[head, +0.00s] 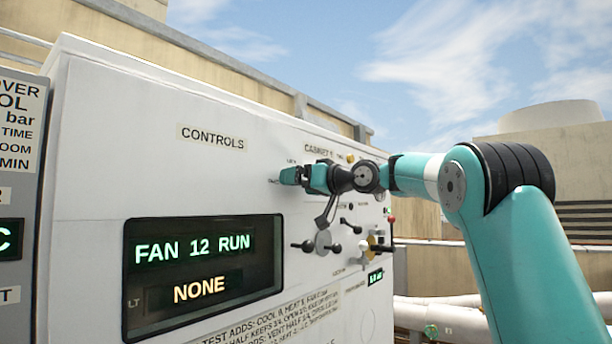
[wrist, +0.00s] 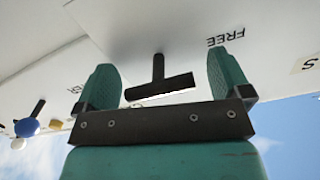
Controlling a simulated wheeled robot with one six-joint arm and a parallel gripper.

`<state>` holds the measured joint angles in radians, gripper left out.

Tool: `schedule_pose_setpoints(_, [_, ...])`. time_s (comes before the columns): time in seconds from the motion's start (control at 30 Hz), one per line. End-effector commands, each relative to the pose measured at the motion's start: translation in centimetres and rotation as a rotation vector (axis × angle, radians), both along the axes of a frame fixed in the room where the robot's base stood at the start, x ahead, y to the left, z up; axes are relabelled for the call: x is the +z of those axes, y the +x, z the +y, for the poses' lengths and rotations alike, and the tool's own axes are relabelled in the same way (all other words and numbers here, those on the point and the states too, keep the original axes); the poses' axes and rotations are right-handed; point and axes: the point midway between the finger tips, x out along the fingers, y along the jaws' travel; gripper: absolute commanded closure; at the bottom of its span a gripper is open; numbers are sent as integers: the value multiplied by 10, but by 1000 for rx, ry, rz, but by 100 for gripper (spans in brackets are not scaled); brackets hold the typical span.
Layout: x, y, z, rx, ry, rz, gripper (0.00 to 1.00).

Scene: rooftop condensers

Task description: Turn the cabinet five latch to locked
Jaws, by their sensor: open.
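In the wrist view a black T-shaped handle (wrist: 158,80), which looks like the latch, stands on the white panel beside the upside-down word FREE. My gripper (wrist: 162,62) is open, with one teal finger on each side of the handle. The handle appears to lie between the fingers with gaps on both sides; I see no clear contact. In the head view my gripper (head: 292,176) is up against the cabinet front, just below and left of the label beginning CABINET (head: 318,147). It hides the handle there.
Black levers (head: 322,243), a white knob (head: 363,246) and a red button (head: 391,218) sit below and right of my gripper. A yellow knob (head: 351,158) is above. A lit display (head: 203,270) reads FAN 12 RUN and NONE.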

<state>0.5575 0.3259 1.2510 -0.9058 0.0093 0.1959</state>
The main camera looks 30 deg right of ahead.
Motion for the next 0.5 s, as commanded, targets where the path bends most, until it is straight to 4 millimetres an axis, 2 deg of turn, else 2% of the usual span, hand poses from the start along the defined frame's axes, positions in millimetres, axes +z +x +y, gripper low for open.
schedule_pose_setpoints(0.03, [0, 0, 0, 0, 0, 0, 7])
schedule_pose_setpoints(0.2, [0, 0, 0, 0, 0, 0, 46])
schedule_pose_setpoints(0.5, [-1, 0, 0, 2, -21, -8, 47])
